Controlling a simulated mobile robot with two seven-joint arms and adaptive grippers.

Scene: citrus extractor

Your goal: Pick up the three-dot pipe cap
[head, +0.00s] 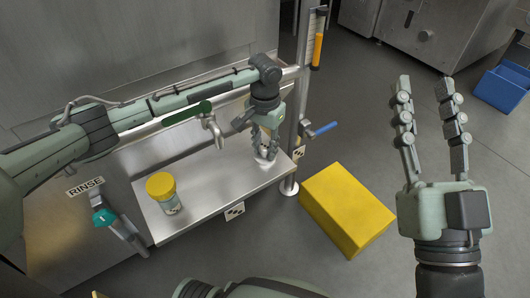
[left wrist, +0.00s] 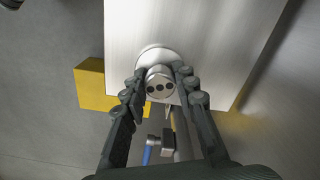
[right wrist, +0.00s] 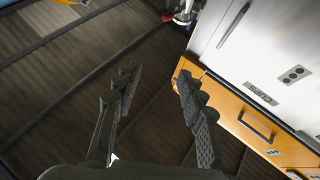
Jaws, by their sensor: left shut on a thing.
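The three-dot pipe cap (left wrist: 160,86) shows in the left wrist view as a round metal cap with dark dots on its end face. My left gripper (left wrist: 161,74) is shut on it, one finger on each side. A pale round flange (left wrist: 155,54) shows just behind the cap; I cannot tell whether the cap touches it. In the head view my left gripper (head: 266,145) points down over the right end of the metal shelf, and its fingers mostly hide the cap. My right gripper (head: 424,84) is open and empty, raised over the floor at the right.
A jar with a yellow lid (head: 160,186) stands on the left of the metal shelf (head: 215,180). A vertical post with a blue-handled valve (head: 322,130) rises beside the shelf's right end. A yellow box (head: 346,208) sits on the floor there. A blue bin (head: 502,87) is far right.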

